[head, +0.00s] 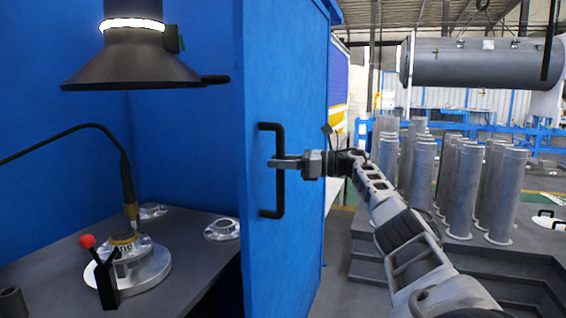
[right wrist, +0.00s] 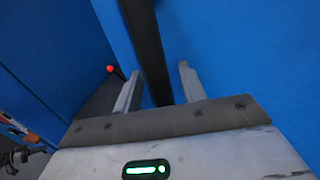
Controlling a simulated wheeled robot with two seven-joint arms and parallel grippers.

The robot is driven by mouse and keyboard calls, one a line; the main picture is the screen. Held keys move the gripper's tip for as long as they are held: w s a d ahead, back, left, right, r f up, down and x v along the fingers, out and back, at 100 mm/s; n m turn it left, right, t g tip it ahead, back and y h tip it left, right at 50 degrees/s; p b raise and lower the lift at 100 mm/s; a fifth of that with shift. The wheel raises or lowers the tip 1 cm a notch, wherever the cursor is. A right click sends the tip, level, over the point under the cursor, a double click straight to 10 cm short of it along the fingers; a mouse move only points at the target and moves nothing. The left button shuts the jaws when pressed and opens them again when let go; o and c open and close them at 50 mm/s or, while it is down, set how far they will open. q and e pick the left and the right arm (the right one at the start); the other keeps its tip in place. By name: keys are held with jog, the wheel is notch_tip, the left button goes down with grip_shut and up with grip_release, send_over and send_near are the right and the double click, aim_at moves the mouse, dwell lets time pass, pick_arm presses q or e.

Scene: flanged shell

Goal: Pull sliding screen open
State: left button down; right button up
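The blue sliding screen (head: 300,90) stands in the middle of the head view, with a black bar handle (head: 264,126) mounted upright on its face. My right gripper (head: 280,162) reaches the handle at about its mid-height. In the right wrist view the dark handle (right wrist: 148,45) passes between the two fingers of the gripper (right wrist: 157,88). The fingers stand apart, one on each side, with a gap to the bar, so the gripper is open around it. The blue screen face (right wrist: 230,50) fills the background there. My left gripper is not in view.
Left of the screen, a dark bench (head: 190,265) holds a flanged metal part (head: 145,262), a red-knobbed lever (head: 87,242) and smaller flanges (head: 222,229). A lamp-like hood (head: 130,62) hangs above. Several grey flanged cylinders (head: 465,190) stand at right on a dark platform.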

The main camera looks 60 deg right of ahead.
pick_arm(q)
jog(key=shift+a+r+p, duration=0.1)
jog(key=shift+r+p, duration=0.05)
jog(key=shift+p, duration=0.25)
pick_arm(e)
jog(key=v, duration=1.6)
jog(key=shift+w, duration=0.1)
